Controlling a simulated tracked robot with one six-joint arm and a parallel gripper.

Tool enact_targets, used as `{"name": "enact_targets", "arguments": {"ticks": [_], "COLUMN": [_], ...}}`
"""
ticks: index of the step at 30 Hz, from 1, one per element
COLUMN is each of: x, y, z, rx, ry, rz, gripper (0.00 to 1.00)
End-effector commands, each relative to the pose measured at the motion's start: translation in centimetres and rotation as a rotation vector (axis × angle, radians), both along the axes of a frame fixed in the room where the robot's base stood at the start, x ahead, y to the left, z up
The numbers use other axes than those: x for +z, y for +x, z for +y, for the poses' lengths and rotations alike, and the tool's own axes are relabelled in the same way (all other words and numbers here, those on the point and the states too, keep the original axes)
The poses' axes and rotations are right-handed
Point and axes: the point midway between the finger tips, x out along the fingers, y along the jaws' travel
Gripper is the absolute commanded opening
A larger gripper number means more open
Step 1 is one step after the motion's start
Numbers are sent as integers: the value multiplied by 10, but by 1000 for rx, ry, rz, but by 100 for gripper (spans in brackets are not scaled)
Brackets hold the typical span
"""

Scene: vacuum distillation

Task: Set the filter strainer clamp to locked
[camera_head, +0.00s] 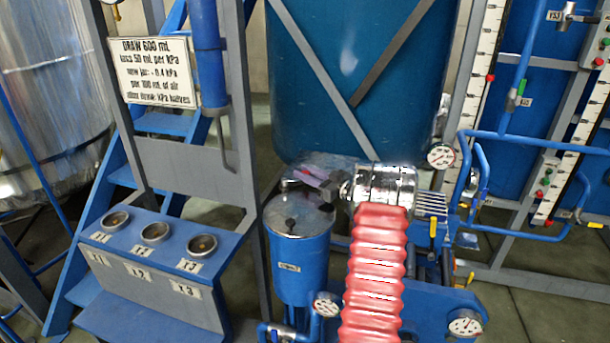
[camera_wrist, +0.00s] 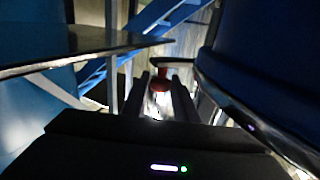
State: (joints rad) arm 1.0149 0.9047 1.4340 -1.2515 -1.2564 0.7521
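A blue canister with a grey lid (camera_head: 297,222), which looks like the filter strainer, stands at the centre of the head view. My gripper (camera_head: 312,183) is just above and behind its lid, partly hidden by my chrome wrist. In the wrist view the two dark fingers of my gripper (camera_wrist: 163,98) are apart. A small red part with a dark bar on top (camera_wrist: 160,83) shows between the fingers, seemingly beyond their tips. It may be the clamp handle; I cannot tell if anything touches it. The clamp's locked or unlocked position cannot be made out.
A console with three round ports (camera_head: 154,232) and a sign (camera_head: 154,72) stand left. A large blue tank (camera_head: 360,80) is behind. Gauges (camera_head: 441,156) and blue pipes (camera_head: 530,232) crowd the right. In the wrist view, a flat grey edge (camera_wrist: 80,47) lies left and blue bodies (camera_wrist: 265,75) lie right.

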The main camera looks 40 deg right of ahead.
Motion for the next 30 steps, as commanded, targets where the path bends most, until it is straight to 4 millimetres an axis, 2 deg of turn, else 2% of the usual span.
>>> {"name": "enact_targets", "arguments": {"ticks": [1,11,23,30], "x": [0,0,1,2], "y": [0,0,-2,-17], "z": [0,0,-1,-14], "rx": [0,0,-7,-81], "ry": [0,0,0,0], "rz": [0,0,-1,-4], "gripper": [23,0,0,0]}}
